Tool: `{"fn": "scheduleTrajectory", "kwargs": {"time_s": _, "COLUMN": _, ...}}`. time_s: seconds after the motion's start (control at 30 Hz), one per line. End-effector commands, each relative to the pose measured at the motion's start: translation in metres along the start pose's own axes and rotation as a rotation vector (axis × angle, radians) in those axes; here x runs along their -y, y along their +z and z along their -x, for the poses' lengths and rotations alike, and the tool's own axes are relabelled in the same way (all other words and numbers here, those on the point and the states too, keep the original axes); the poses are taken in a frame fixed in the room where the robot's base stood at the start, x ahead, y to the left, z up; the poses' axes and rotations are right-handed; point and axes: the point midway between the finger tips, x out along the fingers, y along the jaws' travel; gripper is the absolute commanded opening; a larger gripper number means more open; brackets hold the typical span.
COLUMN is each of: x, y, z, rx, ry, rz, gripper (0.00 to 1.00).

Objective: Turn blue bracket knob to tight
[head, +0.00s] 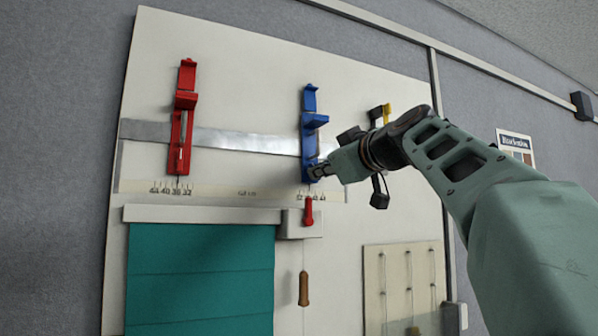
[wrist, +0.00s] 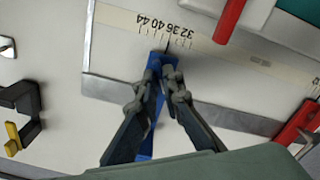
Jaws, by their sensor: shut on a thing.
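The blue bracket (head: 309,105) is upright on a metal rail on the white board, its lower end beside a printed number scale. In the wrist view the blue bracket (wrist: 155,70) runs down between my fingers, with the scale numbers upside down above its tip. My gripper (head: 318,172) reaches in from the right at the bracket's lower part. In the wrist view my gripper (wrist: 158,97) has its fingertips close on both sides of the bracket, closed on its knob. The knob itself is hidden by the fingertips, so its angle cannot be told.
A red bracket (head: 182,125) sits on the same rail at left. Below are a red lever (head: 309,211), a teal blind (head: 200,280) and a wooden pull (head: 303,288). A black-and-yellow fixture (head: 386,113) is close behind my wrist.

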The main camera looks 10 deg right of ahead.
Motion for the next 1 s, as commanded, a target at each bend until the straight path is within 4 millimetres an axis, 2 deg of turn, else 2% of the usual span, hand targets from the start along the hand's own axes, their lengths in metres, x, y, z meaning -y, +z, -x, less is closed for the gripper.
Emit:
{"fn": "scheduleTrajectory", "kwargs": {"time_s": 0.5, "x": -0.0005, "y": -0.0017, "z": 0.0003, "rx": -0.003, "ry": 0.001, "rz": -0.42, "gripper": 0.0}}
{"fn": "scheduleTrajectory", "kwargs": {"time_s": 1.0, "x": -0.0013, "y": -0.0022, "z": 0.0008, "rx": -0.005, "ry": 0.003, "rz": -0.562, "gripper": 0.0}}
